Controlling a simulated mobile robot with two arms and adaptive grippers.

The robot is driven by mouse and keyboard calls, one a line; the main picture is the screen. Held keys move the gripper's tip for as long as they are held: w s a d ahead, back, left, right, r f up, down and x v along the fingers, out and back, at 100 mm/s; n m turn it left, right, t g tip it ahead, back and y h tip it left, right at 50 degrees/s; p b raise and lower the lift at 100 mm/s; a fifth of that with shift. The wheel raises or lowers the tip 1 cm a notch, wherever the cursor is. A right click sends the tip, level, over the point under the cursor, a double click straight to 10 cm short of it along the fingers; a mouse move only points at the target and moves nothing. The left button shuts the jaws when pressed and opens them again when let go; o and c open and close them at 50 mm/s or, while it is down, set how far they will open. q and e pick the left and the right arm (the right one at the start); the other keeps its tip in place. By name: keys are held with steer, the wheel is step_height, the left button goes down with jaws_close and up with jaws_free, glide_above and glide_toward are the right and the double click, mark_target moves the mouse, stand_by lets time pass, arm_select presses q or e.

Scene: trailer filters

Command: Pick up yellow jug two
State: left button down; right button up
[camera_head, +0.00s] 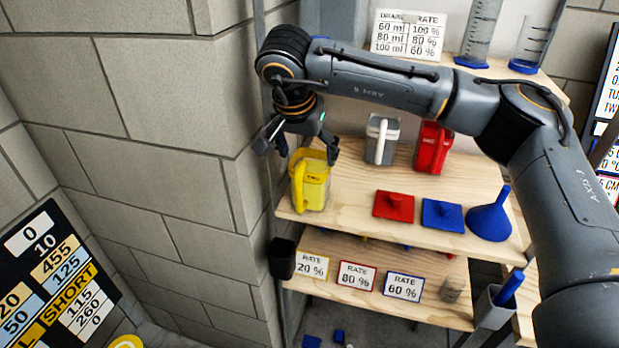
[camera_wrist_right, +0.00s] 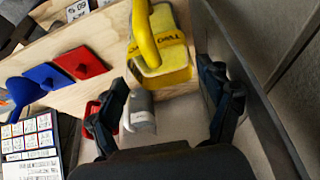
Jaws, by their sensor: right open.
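The yellow jug (camera_head: 313,188) stands upright at the left end of the wooden shelf, with its handle on its left side. In the right wrist view the yellow jug (camera_wrist_right: 172,62) shows the word "TWO" and lies just beyond the fingertips. My right gripper (camera_head: 298,150) is open, pointing down above the jug, with its fingers spread to either side of the jug's top. In the right wrist view my right gripper (camera_wrist_right: 165,85) holds nothing. I cannot tell whether a finger touches the jug. My left gripper is not in view.
A grey-white jug (camera_head: 381,140) and a red jug (camera_head: 432,148) stand further right on the shelf (camera_head: 345,215). Red (camera_head: 393,205) and blue (camera_head: 442,214) lids and a blue funnel (camera_head: 489,222) lie in front. A block wall (camera_head: 215,150) is close on the left.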

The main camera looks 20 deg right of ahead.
mark_target(308, 182)
steer(key=b+x, duration=0.2)
steer(key=x, duration=0.2)
steer(key=shift+f, duration=0.15)
steer(key=shift+w+d+f, duration=0.1)
steer(key=shift+w+f, duration=0.05)
steer(key=shift+f, duration=0.05)
steer(key=shift+r, duration=0.1)
steer(key=shift+c, duration=1.1)
steer(key=c, duration=1)
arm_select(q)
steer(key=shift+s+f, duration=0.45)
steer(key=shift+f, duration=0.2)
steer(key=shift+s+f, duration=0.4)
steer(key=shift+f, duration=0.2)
arm_select(e)
steer(key=shift+c, duration=0.2)
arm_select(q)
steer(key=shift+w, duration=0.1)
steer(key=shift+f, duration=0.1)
arm_select(e)
steer(key=shift+r, duration=0.15)
